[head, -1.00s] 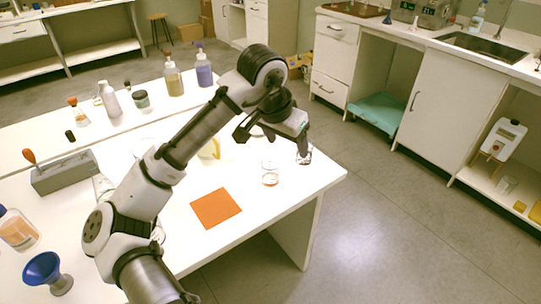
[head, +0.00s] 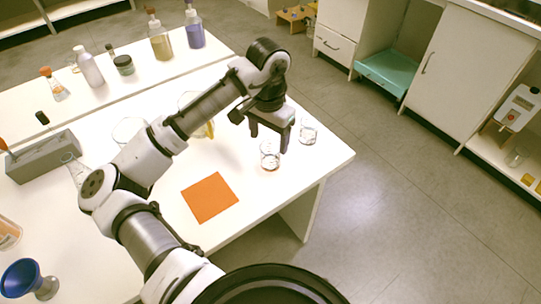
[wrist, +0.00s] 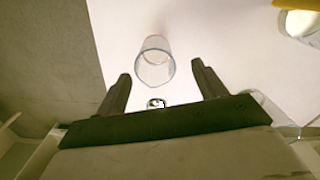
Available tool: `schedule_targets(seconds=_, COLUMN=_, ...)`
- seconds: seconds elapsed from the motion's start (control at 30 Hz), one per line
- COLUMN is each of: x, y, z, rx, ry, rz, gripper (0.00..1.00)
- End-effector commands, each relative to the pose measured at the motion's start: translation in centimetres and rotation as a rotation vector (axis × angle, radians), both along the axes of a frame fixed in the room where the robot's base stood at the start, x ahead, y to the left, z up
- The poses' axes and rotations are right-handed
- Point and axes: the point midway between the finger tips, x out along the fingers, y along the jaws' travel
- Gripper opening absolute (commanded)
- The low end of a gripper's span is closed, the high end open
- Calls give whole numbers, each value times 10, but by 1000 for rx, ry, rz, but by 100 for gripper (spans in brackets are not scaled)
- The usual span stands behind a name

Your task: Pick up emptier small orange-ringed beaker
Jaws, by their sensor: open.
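Two small clear glass beakers stand near the table's right end in the head view. The nearer beaker (head: 270,159) has a faint orange tint low down, and the farther beaker (head: 308,133) looks clear. My gripper (head: 269,142) is open and empty, pointing down just above and behind the nearer beaker. In the wrist view, one upright clear beaker (wrist: 155,64) with a reddish-orange ring lies ahead between the open fingers of my gripper (wrist: 160,74), apart from both. Its fill level is hard to tell.
An orange square mat (head: 210,197) lies on the white table. A vessel with yellow contents (head: 207,130) is partly hidden by my arm. Bottles, including a purple one (head: 194,30), stand at the back. A grey rack (head: 45,158) and blue funnel (head: 22,278) are at left.

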Motion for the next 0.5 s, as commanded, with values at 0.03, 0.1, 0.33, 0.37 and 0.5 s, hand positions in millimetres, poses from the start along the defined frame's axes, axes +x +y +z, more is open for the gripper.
schedule_targets(seconds=0.03, x=0, y=0, z=-5, rx=1, ry=1, rz=0, gripper=70)
schedule_targets(seconds=0.1, x=-1, y=0, z=-10, rx=-1, ry=1, rz=-1, gripper=70)
schedule_targets(seconds=0.33, x=-5, y=-2, z=-32, rx=0, ry=2, rz=-1, gripper=70)
schedule_targets(seconds=0.37, x=-6, y=-3, z=-37, rx=0, ry=1, rz=-1, gripper=70)
schedule_targets(seconds=0.5, x=-6, y=-4, z=-56, rx=-1, ry=2, rz=0, gripper=70)
